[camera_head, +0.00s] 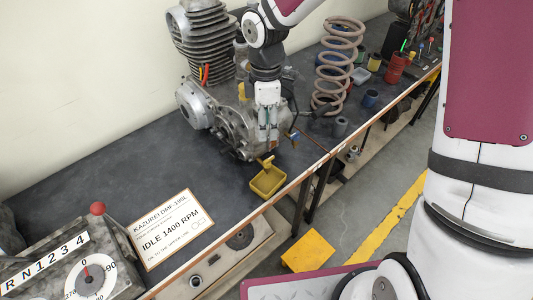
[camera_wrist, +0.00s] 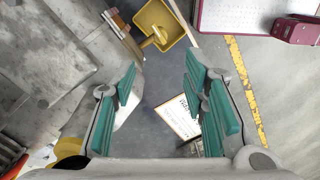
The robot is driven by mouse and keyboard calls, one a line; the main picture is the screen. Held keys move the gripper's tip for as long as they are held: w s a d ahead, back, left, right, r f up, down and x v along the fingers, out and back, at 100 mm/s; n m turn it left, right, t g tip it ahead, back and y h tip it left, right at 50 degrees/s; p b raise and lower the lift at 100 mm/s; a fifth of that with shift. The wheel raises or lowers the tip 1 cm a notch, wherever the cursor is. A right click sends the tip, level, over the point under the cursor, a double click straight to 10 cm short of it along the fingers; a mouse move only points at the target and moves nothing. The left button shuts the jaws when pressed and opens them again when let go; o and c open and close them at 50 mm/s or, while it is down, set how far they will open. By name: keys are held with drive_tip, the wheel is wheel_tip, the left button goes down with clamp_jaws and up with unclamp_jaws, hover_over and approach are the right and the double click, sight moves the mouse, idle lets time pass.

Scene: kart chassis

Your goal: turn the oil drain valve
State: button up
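A small brass-coloured fitting (camera_head: 266,161), which looks like the oil drain valve, sticks out low on the front of the grey engine (camera_head: 238,128). It hangs over a yellow tray (camera_head: 256,186) on the bench. My gripper (camera_head: 268,138) is in front of the engine, above the tray. The wrist view shows its teal-padded fingers (camera_wrist: 160,85) wide apart with nothing between them. Whether it touches the engine is hard to tell.
A sign board (camera_head: 172,228) lies on the dark bench (camera_head: 110,165), with a gear selector box (camera_head: 85,268) at its left. A coil spring (camera_head: 335,75) and several cups stand at the right. The bench front edge runs close by the tray.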

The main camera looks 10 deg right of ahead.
sight(269, 161)
drive_tip(key=f, duration=1.3)
drive_tip(key=shift+s+p, duration=0.35)
drive_tip(key=shift+s, duration=0.05)
clamp_jaws()
